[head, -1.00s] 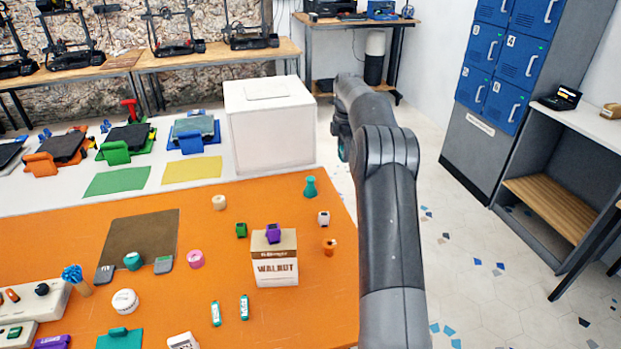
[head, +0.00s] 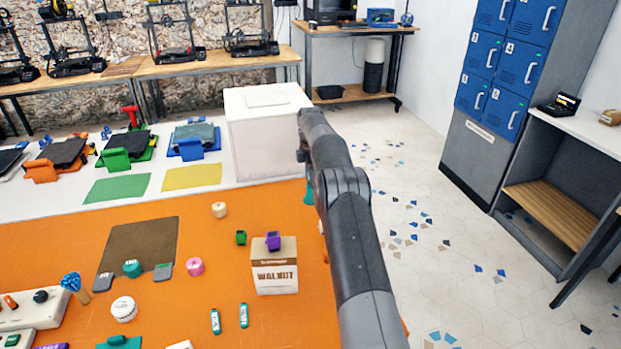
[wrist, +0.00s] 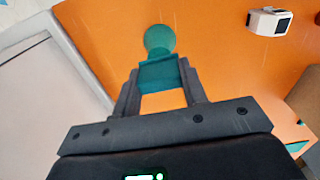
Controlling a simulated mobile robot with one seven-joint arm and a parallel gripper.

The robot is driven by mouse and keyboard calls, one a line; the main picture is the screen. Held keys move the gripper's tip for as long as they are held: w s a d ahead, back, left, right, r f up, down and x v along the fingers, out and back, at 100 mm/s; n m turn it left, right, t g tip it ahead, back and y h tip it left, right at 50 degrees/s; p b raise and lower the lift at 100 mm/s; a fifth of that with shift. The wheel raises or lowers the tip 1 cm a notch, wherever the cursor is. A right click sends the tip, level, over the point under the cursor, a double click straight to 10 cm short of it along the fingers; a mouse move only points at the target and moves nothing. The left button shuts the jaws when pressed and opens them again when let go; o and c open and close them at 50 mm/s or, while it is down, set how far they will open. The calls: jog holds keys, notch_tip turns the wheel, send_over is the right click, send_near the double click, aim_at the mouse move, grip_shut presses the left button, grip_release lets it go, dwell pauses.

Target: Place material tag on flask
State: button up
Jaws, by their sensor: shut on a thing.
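The teal flask (head: 309,192) stands near the right edge of the orange table, mostly covered by my arm in the head view. In the wrist view its rounded teal shape (wrist: 160,38) shows just beyond my fingertips. My gripper (wrist: 158,76) is shut on a darker teal block, which looks like the material tag (wrist: 158,77). The tag overlaps the flask's near side in the wrist view; I cannot tell whether they touch. My gripper's fingers are hidden in the head view.
A box marked WALNUT (head: 275,270) with a purple piece (head: 273,241) on top stands left of my arm. A white box (head: 268,130) is behind. A small white-and-black piece (wrist: 270,22) lies on the table (head: 215,285) near the flask.

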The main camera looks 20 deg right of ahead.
jog(key=shift+f, duration=0.7)
jog(key=shift+f, duration=0.1)
jog(key=o, duration=0.9)
jog(key=shift+o, duration=0.2)
